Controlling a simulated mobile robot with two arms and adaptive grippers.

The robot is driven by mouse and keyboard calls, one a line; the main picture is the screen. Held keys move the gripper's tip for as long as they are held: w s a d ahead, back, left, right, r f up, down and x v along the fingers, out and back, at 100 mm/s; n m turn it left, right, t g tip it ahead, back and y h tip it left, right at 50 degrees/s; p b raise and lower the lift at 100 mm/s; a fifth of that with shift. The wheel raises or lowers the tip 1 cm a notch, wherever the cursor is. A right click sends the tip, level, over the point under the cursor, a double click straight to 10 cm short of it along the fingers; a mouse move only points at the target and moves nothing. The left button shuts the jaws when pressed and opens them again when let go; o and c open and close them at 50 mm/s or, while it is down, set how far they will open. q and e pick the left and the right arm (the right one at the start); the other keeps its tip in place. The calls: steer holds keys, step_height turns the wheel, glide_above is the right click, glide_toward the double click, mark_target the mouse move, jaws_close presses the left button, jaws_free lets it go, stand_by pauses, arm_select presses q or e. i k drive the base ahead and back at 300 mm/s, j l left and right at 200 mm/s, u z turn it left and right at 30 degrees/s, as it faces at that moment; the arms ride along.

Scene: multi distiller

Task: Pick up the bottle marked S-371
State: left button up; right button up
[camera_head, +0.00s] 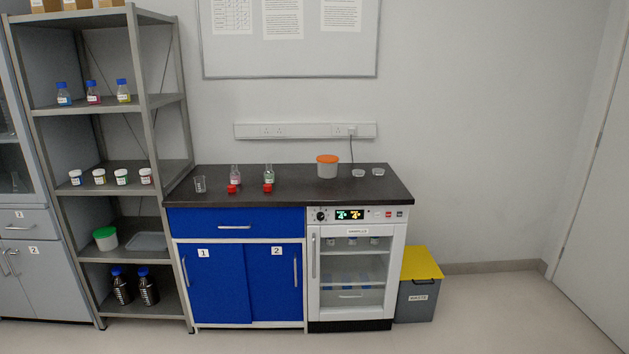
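No label reading S-371 can be made out at this distance. Small blue-capped bottles with blue (64,96), red (93,95) and yellow (123,93) contents stand on an upper rack shelf. Two clear bottles (236,174) (269,174) stand open on the dark counter, with red caps (233,188) (268,188) in front of them. Small containers (352,241) show dimly behind the glass door of the samples cabinet (313,290), which is shut. Two dark bottles with blue caps (148,289) stand on the bottom shelf. Neither of my grippers is in view.
The counter (305,193) also bears a beaker (200,184), an orange-lidded tub (327,167) and two small dishes (378,172). Several small jars (121,177) stand on the rack's middle shelf. A yellow-lidded waste bin (419,300) is right of the cabinet. Floor in front is clear.

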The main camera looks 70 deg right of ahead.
mark_target(235, 176)
steer(key=l+z, duration=0.2)
steer(key=z, duration=0.2)
steer(key=i+l+z, duration=0.15)
steer(key=z, duration=0.2)
steer(key=i+l+z, duration=0.15)
steer(key=z, duration=0.25)
steer(key=i+l+z, duration=0.15)
steer(key=z, duration=0.2)
